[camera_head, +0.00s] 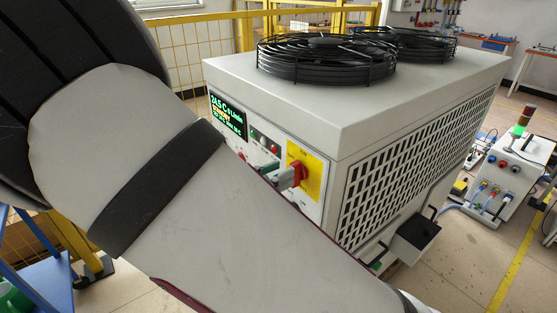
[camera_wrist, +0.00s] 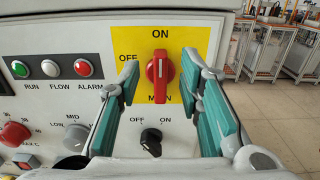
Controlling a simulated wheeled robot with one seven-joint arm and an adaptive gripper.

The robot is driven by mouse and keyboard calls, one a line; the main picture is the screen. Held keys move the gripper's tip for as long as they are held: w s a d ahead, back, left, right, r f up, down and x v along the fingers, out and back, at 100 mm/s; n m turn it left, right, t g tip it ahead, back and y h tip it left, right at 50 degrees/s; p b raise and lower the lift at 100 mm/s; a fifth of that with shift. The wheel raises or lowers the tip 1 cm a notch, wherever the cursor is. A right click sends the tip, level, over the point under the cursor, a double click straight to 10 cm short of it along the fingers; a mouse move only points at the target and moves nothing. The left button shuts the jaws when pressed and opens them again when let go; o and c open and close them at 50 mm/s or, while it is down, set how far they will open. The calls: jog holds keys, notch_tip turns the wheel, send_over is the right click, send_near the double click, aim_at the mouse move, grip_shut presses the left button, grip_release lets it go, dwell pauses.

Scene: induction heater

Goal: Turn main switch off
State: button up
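The main switch is a red rotary knob (camera_wrist: 160,70) on a yellow plate (camera_wrist: 196,38) marked ON at the top, OFF at the left and MAIN below. Its handle stands upright, in line with ON. In the head view the red knob (camera_head: 300,173) is on the front of the white machine. My gripper (camera_wrist: 162,75) is open, its teal fingers to the left and right of the knob. The tips are near the plate, with gaps to the knob visible on both sides; contact cannot be seen. In the head view my gripper (camera_head: 284,178) is partly hidden by my arm.
Below the main switch is a smaller black OFF/ON knob (camera_wrist: 151,140). A lit display (camera_head: 228,116) is on the machine (camera_head: 290,105). Open floor (camera_wrist: 283,130) lies right of the panel.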

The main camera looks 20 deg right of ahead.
aim_at(297, 174)
jog(key=shift+x, duration=1.95)
jog(key=shift+c, duration=0.5)
grip_shut()
